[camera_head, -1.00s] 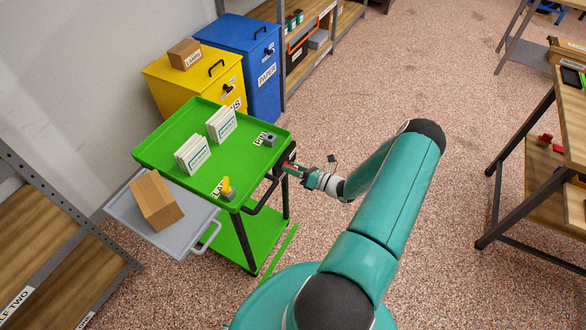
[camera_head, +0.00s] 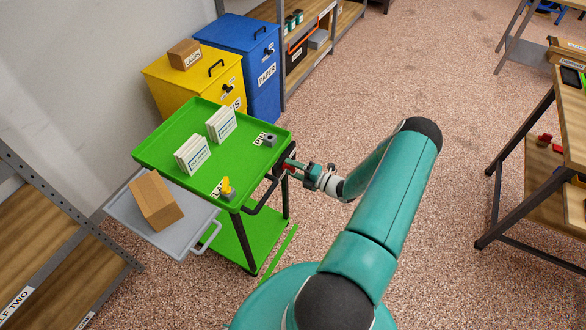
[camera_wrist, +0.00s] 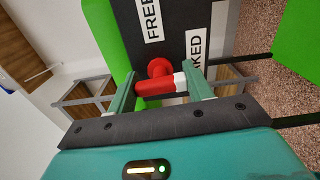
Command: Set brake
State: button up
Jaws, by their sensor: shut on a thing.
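The brake lever is a red handle (camera_wrist: 153,87) with a round red hub on a dark panel (camera_wrist: 178,35) in the wrist view. The panel bears a white label reading "FREE" and another partly hidden one ending in "KED". My gripper (camera_wrist: 158,86) is shut on the red handle, with one green finger at each end of it. In the head view my gripper (camera_head: 291,165) is at the right end of the green cart (camera_head: 165,150), just below its top tray. The lever is mostly hidden there.
White card stacks (camera_head: 192,155), a yellow-topped part (camera_head: 228,188) and a grey block (camera_head: 270,141) stand on the cart. A cardboard box (camera_head: 156,200) is on a grey side tray (camera_head: 122,205). Yellow (camera_head: 205,88) and blue (camera_head: 262,85) bins stand behind. Open floor lies right.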

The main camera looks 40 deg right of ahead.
jog(key=shift+m, duration=0.4)
jog(key=o, duration=1)
jog(key=v, duration=1.3)
jog(key=shift+s+d, duration=0.1)
jog(key=shift+s, duration=0.3)
